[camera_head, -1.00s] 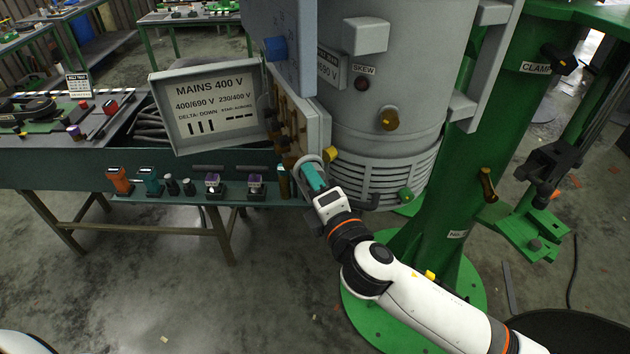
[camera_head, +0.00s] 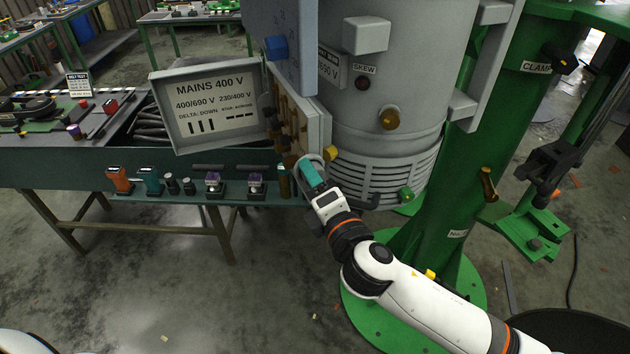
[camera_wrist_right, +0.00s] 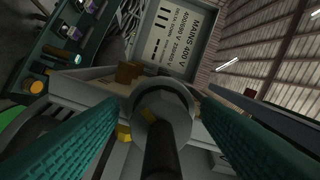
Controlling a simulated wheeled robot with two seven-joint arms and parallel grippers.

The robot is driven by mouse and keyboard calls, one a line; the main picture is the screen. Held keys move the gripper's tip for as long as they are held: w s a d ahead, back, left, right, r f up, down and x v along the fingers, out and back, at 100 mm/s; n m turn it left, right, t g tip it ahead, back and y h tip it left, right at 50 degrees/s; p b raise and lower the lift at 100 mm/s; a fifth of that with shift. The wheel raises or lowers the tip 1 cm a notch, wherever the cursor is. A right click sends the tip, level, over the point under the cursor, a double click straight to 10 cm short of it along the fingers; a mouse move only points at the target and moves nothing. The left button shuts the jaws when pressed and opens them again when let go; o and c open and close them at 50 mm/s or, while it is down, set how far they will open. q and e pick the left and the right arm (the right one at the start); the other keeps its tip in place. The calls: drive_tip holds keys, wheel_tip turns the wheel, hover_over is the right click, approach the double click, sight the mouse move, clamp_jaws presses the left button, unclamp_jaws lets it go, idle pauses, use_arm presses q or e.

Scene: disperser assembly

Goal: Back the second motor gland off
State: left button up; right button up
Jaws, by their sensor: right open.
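A grey ring-shaped gland (camera_wrist_right: 166,100) with a black cable (camera_wrist_right: 162,155) coming out of it sits at the motor's terminal box (camera_head: 317,128). My right gripper (camera_head: 307,172) is at the lower edge of that box. In the right wrist view the two teal fingers of my right gripper (camera_wrist_right: 158,115) stand apart on either side of the gland and cable. Gaps show between the fingers and the gland. Inside the ring is a yellowish-brown part, partly hidden by the cable. Which gland is the second cannot be told. My left gripper is not in view.
The grey motor (camera_head: 385,120) stands beside a green column (camera_head: 455,200). The box lid (camera_head: 208,108), marked MAINS 400 V, hangs open at the left. A bench (camera_head: 60,150) with a row of small tools and parts stands behind my right gripper.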

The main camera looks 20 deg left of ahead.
drive_tip(key=shift+s+d, duration=0.35)
drive_tip(key=b+v, duration=0.4)
drive_tip(key=v, duration=0.7)
drive_tip(key=shift+w+r, duration=0.1)
